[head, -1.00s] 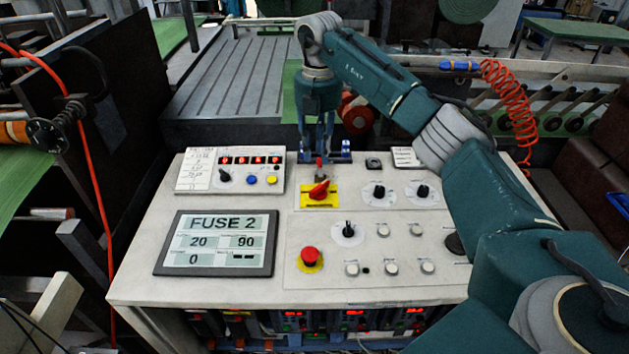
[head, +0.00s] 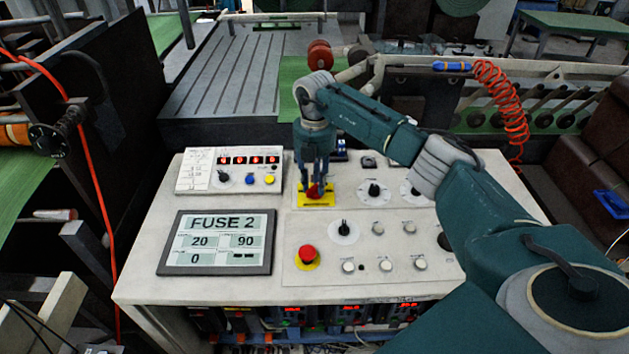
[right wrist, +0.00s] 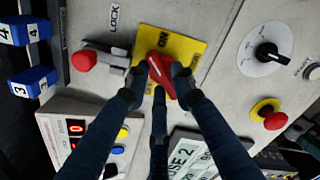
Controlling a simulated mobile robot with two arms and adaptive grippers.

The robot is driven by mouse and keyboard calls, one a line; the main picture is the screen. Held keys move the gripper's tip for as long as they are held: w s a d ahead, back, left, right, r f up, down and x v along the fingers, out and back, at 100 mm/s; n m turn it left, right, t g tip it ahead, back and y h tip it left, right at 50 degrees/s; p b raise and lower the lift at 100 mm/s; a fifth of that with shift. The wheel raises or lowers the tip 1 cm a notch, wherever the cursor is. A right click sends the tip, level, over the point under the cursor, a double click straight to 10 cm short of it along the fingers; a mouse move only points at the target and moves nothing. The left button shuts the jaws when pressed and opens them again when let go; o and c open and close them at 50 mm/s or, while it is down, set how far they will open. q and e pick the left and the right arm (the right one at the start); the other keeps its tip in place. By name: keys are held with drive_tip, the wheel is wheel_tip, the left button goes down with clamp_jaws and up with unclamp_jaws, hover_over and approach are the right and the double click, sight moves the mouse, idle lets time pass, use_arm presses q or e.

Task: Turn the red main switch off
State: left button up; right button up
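The red main switch (head: 315,192) is a rotary handle on a yellow plate (head: 318,202) at the upper middle of the console. In the right wrist view the red handle (right wrist: 160,72) lies slanted on the yellow plate (right wrist: 187,47), with an "ON" label at one edge. My right gripper (head: 315,188) points down over the switch. In the right wrist view its fingers (right wrist: 160,82) stand apart on either side of the handle; firm contact is not clear. The fingers partly hide the handle and the plate's lower labels. My left gripper is out of view.
A red emergency button (head: 307,253) on yellow sits below the switch. Black knobs (head: 374,190) are to the right. A screen (head: 216,241) reads "FUSE 2". A red-ended lock piece (right wrist: 84,60) and blue numbered blocks (right wrist: 33,82) lie close to the gripper.

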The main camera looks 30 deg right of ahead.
drive_tip(key=shift+c, duration=0.3)
clamp_jaws()
drive_tip(key=shift+n, duration=0.5)
drive_tip(key=shift+a+n+b, duration=0.1)
drive_tip(key=shift+n+b, duration=0.5)
drive_tip(key=shift+n, duration=0.4)
drive_tip(key=n+b, duration=0.1)
drive_tip(key=n, duration=0.3)
drive_tip(key=shift+a+n, duration=0.1)
drive_tip(key=shift+n, duration=0.2)
drive_tip(key=n+b, duration=0.2)
drive_tip(key=n, duration=0.3)
drive_tip(key=shift+s, duration=0.15)
drive_tip(key=n+b, duration=0.1)
drive_tip(key=n, duration=0.4)
drive_tip(key=shift+s, duration=0.1)
drive_tip(key=shift+n, duration=0.3)
